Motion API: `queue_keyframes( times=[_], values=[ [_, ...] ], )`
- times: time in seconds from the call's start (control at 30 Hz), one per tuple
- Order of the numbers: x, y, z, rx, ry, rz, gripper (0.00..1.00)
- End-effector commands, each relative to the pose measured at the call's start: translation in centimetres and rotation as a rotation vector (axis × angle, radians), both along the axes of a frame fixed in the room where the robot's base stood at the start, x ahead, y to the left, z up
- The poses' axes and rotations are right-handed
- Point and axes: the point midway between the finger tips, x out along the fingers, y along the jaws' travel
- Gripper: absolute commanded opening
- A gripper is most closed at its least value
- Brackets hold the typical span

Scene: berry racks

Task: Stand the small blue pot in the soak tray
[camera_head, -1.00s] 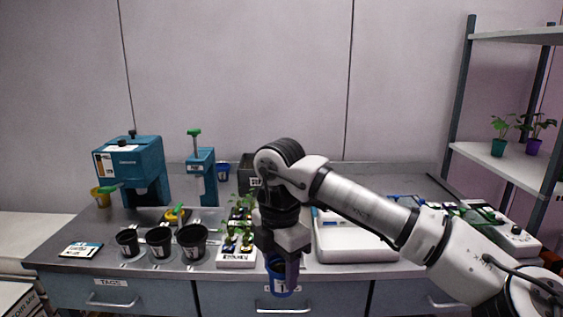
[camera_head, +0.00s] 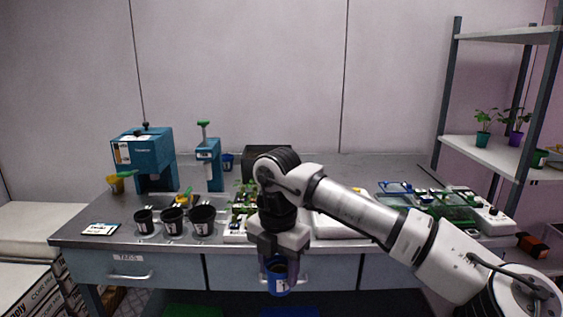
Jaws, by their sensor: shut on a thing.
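The small blue pot (camera_head: 278,284) hangs upright below my gripper (camera_head: 278,262), in front of the bench's front edge and drawers. My gripper is shut on it, with fingers at the pot's sides. A low, wide white tray (camera_head: 335,228) lies on the bench, just right of and behind my gripper, partly hidden by my arm. It may be the soak tray; its inside cannot be made out.
Several black pots (camera_head: 173,221) stand at the bench's left front, beside a white seedling tray (camera_head: 235,236). Blue machines (camera_head: 144,152) stand behind. A green rack (camera_head: 440,205) is at right. A shelf unit (camera_head: 495,155) holds potted plants. Coloured bins (camera_head: 193,311) show below the bench.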

Motion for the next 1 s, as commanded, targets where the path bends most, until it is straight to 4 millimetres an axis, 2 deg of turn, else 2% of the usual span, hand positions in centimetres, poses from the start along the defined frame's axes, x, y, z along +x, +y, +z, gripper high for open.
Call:
queue_keyframes(
  times=[0.57,1.0],
  values=[
    [5.9,0.8,-8.0,0.005,0.002,1.008,0.24],
    [9.5,0.9,-15.3,0.007,0.003,1.805,0.24]
  ],
)
